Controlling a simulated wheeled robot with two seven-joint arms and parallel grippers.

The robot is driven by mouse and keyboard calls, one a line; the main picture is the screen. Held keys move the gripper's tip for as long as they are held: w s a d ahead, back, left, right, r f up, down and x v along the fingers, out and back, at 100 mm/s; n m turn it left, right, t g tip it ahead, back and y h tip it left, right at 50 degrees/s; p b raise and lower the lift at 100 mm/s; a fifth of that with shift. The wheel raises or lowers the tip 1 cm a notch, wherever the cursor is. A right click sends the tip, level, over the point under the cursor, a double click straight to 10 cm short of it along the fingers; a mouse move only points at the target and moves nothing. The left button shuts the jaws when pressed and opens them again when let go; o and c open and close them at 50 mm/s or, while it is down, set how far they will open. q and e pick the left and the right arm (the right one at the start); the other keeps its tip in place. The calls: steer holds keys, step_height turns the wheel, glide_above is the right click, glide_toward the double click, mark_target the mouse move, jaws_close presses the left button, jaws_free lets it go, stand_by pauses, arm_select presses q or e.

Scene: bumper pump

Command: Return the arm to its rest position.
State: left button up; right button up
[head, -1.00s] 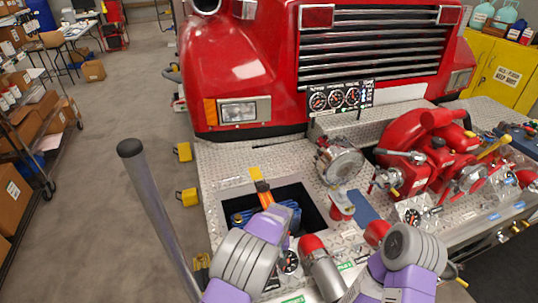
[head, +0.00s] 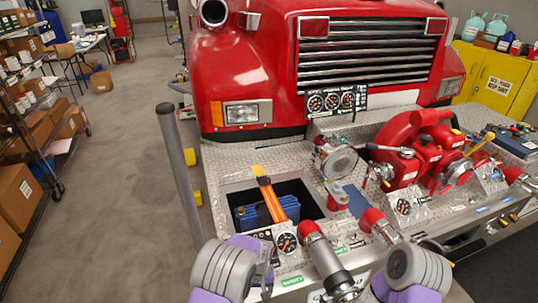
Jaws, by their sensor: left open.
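My left arm, purple and grey, comes in at the bottom of the head view. Its gripper (head: 266,277) is open and empty, low at the front edge of the bumper, near a pressure gauge (head: 286,243). My right arm's grey and purple wrist shows at the bottom right; its fingers cannot be made out. A blue battery (head: 252,217) sits in a square recess in the diamond-plate bumper (head: 230,168). An orange strap (head: 271,200) with a yellow end lies across the battery and recess, apart from my left gripper.
A red pump (head: 405,160) with valves stands on the right of the bumper. Red-capped pipes (head: 323,255) stick out at the front between my arms. A grey post (head: 178,165) rises at the left. The floor (head: 115,190) beyond is open, with a shelf rack further left.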

arm_select(q)
steer(key=s+a+f+n+h+b, duration=0.1)
steer(key=s+a+f+h+b, duration=0.1)
steer(key=s+f, duration=0.5)
steer(key=s+a+f+t+h+b, duration=0.1)
steer(key=s+a+f+b, duration=0.3)
steer(key=s, duration=1)
step_height(320, 180, down, 4)
steer(key=shift+r+n+h+b, duration=0.15)
steer(key=shift+n+h+b, duration=0.3)
steer(key=shift+h, duration=0.35)
